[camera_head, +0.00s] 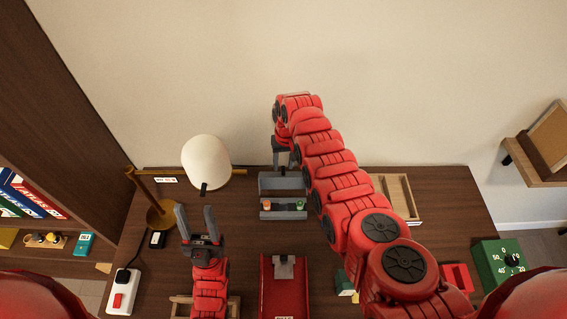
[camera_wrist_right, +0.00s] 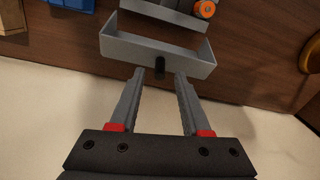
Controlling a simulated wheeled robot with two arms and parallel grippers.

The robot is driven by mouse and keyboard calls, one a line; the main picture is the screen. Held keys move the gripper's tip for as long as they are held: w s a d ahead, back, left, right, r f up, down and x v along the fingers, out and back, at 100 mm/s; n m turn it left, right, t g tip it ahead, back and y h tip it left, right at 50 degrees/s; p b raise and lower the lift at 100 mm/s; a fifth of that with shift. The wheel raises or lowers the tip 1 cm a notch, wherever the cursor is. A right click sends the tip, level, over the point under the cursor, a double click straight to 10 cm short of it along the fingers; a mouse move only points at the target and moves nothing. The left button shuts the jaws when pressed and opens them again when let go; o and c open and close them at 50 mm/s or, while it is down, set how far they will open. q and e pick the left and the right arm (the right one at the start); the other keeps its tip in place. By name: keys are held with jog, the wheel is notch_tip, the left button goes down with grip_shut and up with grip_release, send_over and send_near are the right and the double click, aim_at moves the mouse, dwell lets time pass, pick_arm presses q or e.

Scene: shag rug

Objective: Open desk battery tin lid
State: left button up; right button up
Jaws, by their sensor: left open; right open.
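The grey battery tin (camera_head: 283,215) sits mid-desk, with green and orange round-ended items in it. Its grey lid (camera_head: 282,184) lies on the wall side, folded back with its hollow face showing. In the right wrist view the lid (camera_wrist_right: 165,68) has a small dark tab at its near edge. My right gripper (camera_head: 285,152) is open at the lid's far edge. Its fingertips (camera_wrist_right: 159,75) are either side of the tab; I cannot tell whether they touch. My left gripper (camera_head: 196,222) is open and empty, left of the tin.
A lamp (camera_head: 206,162) stands behind my left gripper. A wooden tray (camera_head: 400,190) is at back right, partly behind my right arm.

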jog(key=shift+s+f, duration=0.1)
jog(key=shift+f, duration=0.2)
jog(key=shift+c, duration=0.2)
grip_shut()
dwell(1.3)
